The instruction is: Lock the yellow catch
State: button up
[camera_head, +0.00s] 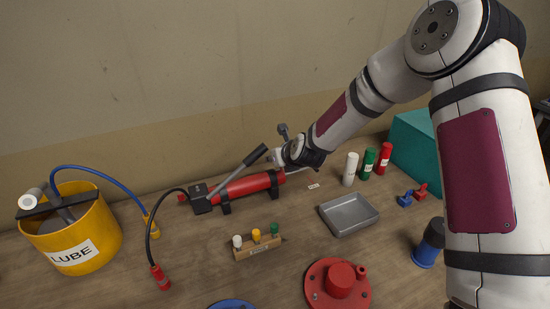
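I cannot make out a yellow catch for certain. Yellow parts in view are the fitting (151,227) at the end of the blue hose, a small yellow-topped piece (256,235) in the wooden rack, and the yellow drum (105,226) labelled LUBE at the left. My gripper (275,157) is at the far side of the table, by the right end of a red cylinder with a black-gripped lever (255,155). Its fingers are small and seen from behind, so I cannot tell whether they are open or touching the lever or cylinder.
A grey tray (331,217) lies right of the wooden rack (271,248). White, green and red bottles (384,158) stand behind it, near a teal box (411,141). A red round lid (321,297) lies at the front. A black hose (149,245) arcs beside the drum.

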jog(key=v, duration=1.1)
jog(key=shift+s+r, duration=0.15)
jog(key=s+d+r+n+g+h, duration=0.1)
jog(key=s+d+r+n, duration=0.3)
jog(key=s+n, duration=0.6)
jog(key=s+d+r+n+g+h, duration=0.1)
jog(key=s+d+r+n, duration=0.4)
jog(key=s+r+n, duration=0.3)
jog(key=s+d+r+n+g+h, duration=0.2)
jog(key=s+d+r+n, duration=0.3)
jog(key=s+n, duration=0.8)
jog(key=s, duration=0.3)
jog(key=shift+r, duration=0.4)
jog(key=shift+s, duration=0.15)
